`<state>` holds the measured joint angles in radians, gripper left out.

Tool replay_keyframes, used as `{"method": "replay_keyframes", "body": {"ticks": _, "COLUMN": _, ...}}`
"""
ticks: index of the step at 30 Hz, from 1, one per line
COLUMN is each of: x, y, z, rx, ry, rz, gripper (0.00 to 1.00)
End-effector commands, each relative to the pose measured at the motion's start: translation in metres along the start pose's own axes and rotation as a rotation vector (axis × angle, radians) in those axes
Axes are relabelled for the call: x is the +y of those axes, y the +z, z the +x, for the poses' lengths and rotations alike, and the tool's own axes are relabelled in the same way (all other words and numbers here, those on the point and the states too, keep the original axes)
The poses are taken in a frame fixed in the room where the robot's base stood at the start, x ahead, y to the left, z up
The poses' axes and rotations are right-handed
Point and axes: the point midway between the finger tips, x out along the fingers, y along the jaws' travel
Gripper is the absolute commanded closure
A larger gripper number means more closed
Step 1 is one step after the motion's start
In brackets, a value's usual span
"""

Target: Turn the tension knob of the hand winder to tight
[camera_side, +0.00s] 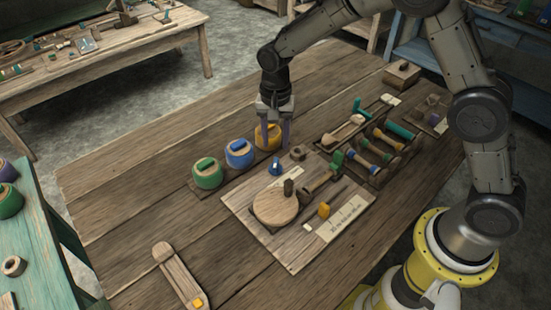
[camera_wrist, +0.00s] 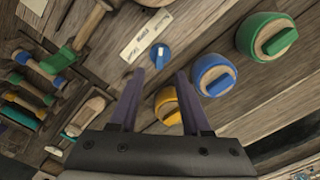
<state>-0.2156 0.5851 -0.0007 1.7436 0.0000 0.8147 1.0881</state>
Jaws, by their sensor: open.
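The hand winder is a wooden board (camera_side: 243,206) with a round wooden disc and a crank with a green grip (camera_side: 337,159). A small blue knob (camera_side: 276,168) with a white pointer mark sits at its far edge, and I take it for the tension knob. In the wrist view the blue knob (camera_wrist: 160,55) lies just beyond my fingertips, beside a pale printed label (camera_wrist: 146,38). My gripper (camera_side: 274,142) is open and empty, pointing down by the yellow round pot, apart from the blue knob. In the wrist view the fingers (camera_wrist: 160,74) are spread, with nothing between their tips.
Green (camera_side: 207,175), blue (camera_side: 239,153) and yellow (camera_side: 265,137) round pots with raised grips stand in a row by the winder. A rack of bobbins (camera_side: 375,153) lies to the right. The table's left side is mostly clear.

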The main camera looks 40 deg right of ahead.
Motion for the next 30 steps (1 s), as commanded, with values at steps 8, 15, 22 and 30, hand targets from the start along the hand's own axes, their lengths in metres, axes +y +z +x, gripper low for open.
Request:
{"method": "replay_keyframes", "body": {"ticks": 8, "x": 0.001, "y": 0.0, "z": 0.052, "rx": -0.001, "ry": 0.003, "rz": 0.0, "gripper": 0.53}}
{"method": "replay_keyframes", "body": {"ticks": 15, "x": 0.0, "y": 0.0, "z": 0.073, "rx": 0.0, "ry": -0.001, "rz": 0.0, "gripper": 0.53}}
{"method": "replay_keyframes", "body": {"ticks": 22, "x": 0.0, "y": 0.0, "z": 0.076, "rx": 0.001, "ry": -0.001, "rz": 0.0, "gripper": 0.53}}
{"method": "replay_keyframes", "body": {"ticks": 30, "x": 0.0, "y": 0.0, "z": 0.076, "rx": 0.001, "ry": -0.001, "rz": 0.0, "gripper": 0.81}}
